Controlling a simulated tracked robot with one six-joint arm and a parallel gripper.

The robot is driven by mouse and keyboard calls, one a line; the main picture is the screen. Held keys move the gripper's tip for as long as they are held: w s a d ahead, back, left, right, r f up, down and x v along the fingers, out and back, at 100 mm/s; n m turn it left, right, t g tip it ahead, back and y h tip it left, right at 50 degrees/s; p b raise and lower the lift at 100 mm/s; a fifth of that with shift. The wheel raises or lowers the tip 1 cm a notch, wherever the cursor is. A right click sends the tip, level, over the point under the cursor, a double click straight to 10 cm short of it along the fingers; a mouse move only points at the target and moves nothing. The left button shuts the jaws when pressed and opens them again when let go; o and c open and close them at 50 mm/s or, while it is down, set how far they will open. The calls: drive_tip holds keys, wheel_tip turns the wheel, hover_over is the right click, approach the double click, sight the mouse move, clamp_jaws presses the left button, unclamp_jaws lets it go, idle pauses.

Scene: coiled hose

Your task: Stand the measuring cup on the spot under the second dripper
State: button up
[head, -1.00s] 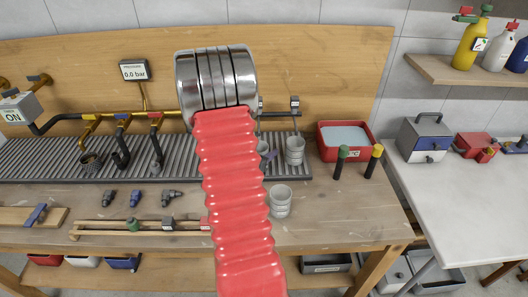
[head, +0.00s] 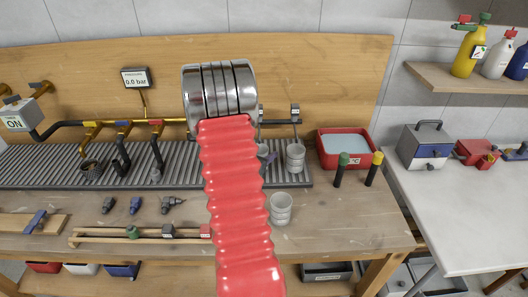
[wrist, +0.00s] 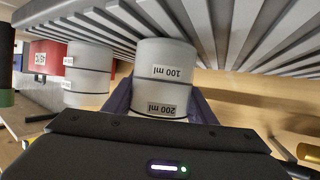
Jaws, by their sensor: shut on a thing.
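My gripper (wrist: 160,100) is shut on a pale measuring cup (wrist: 164,60), with its dark purple fingers on either side. The labels 100 ml and 200 ml on this cup read upside down in the wrist view. In the head view my red arm hides most of the held cup; a bit of my gripper (head: 270,157) shows past the arm's right edge. The held cup is at the grey slatted rack (head: 40,165); I cannot tell whether it touches the slats. Two dripper heads (head: 295,109) show at the rack's right end, one partly behind my arm.
A second cup (head: 295,157) stands on the rack under the right dripper, close beside the held one. A third cup (head: 281,208) stands on the bench in front. A red tray (head: 344,160) and two dark bottles, green-capped (head: 340,172) and yellow-capped (head: 373,170), are to the right.

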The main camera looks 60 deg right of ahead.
drive_tip(key=o, duration=1.1)
drive_tip(key=shift+a, duration=0.1)
drive_tip(key=shift+v, duration=2.9)
